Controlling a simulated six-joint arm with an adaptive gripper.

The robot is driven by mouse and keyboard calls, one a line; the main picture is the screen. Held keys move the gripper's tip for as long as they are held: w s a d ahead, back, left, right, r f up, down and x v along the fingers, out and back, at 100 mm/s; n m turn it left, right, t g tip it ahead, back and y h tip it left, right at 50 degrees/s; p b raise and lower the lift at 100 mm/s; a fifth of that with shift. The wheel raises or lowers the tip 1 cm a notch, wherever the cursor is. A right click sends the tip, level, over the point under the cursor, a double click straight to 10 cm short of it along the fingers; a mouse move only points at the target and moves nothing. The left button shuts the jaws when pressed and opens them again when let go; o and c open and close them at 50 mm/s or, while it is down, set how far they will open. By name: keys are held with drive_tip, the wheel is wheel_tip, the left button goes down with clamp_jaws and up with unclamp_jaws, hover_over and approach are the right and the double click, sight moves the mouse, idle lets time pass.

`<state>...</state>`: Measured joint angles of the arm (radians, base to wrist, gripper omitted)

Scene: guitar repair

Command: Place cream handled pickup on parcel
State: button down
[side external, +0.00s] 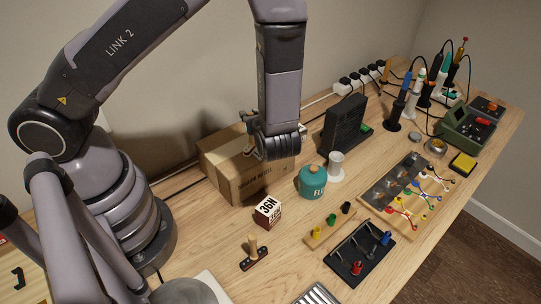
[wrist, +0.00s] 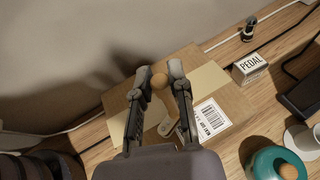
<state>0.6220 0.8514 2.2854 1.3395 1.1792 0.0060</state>
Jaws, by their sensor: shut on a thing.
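The parcel is a brown cardboard box (side external: 228,183) standing behind the middle of the table, and it lies below my gripper in the wrist view (wrist: 218,82). A pale cream part (wrist: 168,124) shows between the fingers below the knob. In the side view my gripper (side external: 262,152) covers most of the pickup. I cannot tell whether it touches the box.
A dark pickup with a wooden handle (side external: 254,257), a small 36N box (side external: 267,211) and a teal jar (side external: 312,182) stand in front of the parcel. A black amplifier-like unit (side external: 343,124) stands to the right.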

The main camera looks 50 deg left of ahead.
drive_tip(key=c, duration=1)
unclamp_jaws()
drive_tip(key=shift+f, duration=0.1)
drive_tip(key=shift+c, duration=0.2)
drive_tip(key=v, duration=1.2)
drive_tip(key=s+a+r+n+h, duration=0.6)
drive_tip(key=r+n, duration=0.3)
drive_tip(key=n, duration=0.2)
drive_tip(key=s+a+r+n+h, duration=0.6)
drive_tip(key=s+r+n, duration=0.1)
drive_tip(key=r+n, duration=0.3)
drive_tip(key=shift+s+a+n+h, duration=0.2)
drive_tip(key=shift+a+n+h, duration=0.1)
drive_tip(key=shift+n, duration=0.5)
drive_tip(key=shift+r, duration=0.1)
